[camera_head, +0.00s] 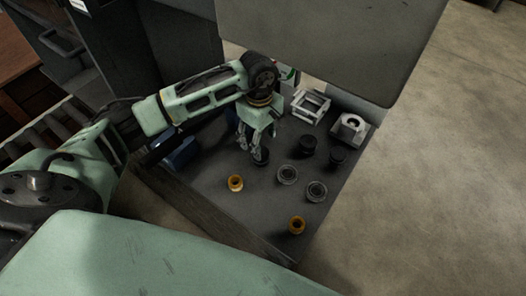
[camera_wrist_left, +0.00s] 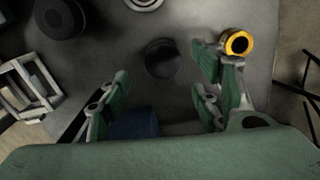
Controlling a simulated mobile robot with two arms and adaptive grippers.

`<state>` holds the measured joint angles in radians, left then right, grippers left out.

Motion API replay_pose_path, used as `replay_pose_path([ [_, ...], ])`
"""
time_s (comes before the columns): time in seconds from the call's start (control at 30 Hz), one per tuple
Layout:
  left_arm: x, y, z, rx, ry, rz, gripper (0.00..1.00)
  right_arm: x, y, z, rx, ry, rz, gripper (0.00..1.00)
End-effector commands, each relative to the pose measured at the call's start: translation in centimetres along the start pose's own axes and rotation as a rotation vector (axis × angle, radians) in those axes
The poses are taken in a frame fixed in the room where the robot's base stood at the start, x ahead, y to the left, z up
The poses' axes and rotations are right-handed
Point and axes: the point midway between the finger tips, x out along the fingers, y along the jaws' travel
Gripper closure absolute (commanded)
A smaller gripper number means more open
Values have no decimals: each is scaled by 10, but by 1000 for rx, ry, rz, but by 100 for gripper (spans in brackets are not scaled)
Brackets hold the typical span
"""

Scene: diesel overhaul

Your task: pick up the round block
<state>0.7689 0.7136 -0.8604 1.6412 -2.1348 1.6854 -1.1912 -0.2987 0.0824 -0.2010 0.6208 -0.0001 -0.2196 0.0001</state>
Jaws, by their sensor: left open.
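A dark round block (camera_head: 262,158) stands on the grey table top, right by my left fingertips in the head view. In the left wrist view the dark round block (camera_wrist_left: 161,57) shows between and beyond the two fingers, not touched as far as I can see. My left gripper (camera_head: 251,151) is open and points down, with nothing between its fingers. It also shows open in the left wrist view (camera_wrist_left: 160,72). Two more black round pieces (camera_head: 308,144) (camera_head: 337,156) stand to the right. My right gripper is not in view.
Two orange rings (camera_head: 235,183) (camera_head: 297,225) and two grey rings (camera_head: 287,174) (camera_head: 316,191) are on the table. A white frame (camera_head: 310,105) and a pale holed block (camera_head: 351,125) stand at the back. A large grey panel (camera_head: 330,40) hangs in front of the far area.

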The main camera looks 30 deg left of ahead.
Motion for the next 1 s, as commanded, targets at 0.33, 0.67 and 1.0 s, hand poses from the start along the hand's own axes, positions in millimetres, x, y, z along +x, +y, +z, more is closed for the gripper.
replay_pose_path([
  [0.33,31,-2,-3,2,13,-14,42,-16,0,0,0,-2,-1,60],
  [0.67,74,1,-2,0,14,-11,42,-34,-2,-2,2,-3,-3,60],
  [1.0,77,1,-2,2,14,-8,49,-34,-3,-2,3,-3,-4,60],
])
